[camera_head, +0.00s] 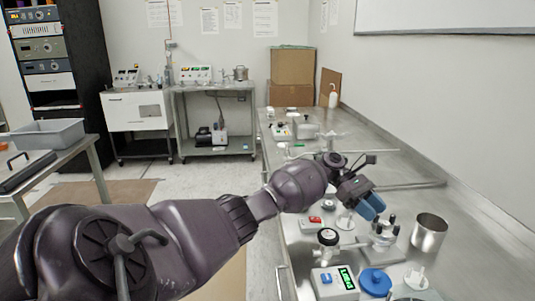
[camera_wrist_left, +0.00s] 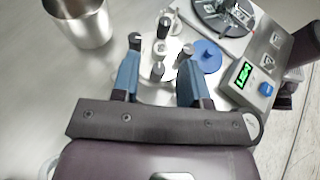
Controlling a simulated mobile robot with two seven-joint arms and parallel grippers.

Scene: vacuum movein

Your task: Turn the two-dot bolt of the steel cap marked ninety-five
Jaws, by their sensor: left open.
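A steel cap with several upright dark-topped bolts (camera_head: 384,236) stands on the steel bench. In the left wrist view the pale round cap (camera_wrist_left: 172,48) lies ahead of my fingers, with one bolt (camera_wrist_left: 157,71) showing between them. No ninety-five mark or dots can be read on it. My left gripper (camera_head: 370,207) is open, its blue fingers above and near the cap in the head view. In the left wrist view the open gripper (camera_wrist_left: 158,72) has nothing clamped, and its fingertips partly cover the cap's outer bolts. My right gripper is not in view.
A steel beaker (camera_head: 429,233) stands close right of the cap. A blue disc (camera_head: 375,281), a box with a green display (camera_head: 335,282), a round gauge (camera_head: 327,238) and a box with a red button (camera_head: 316,222) crowd the near side. The bench farther right is bare.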

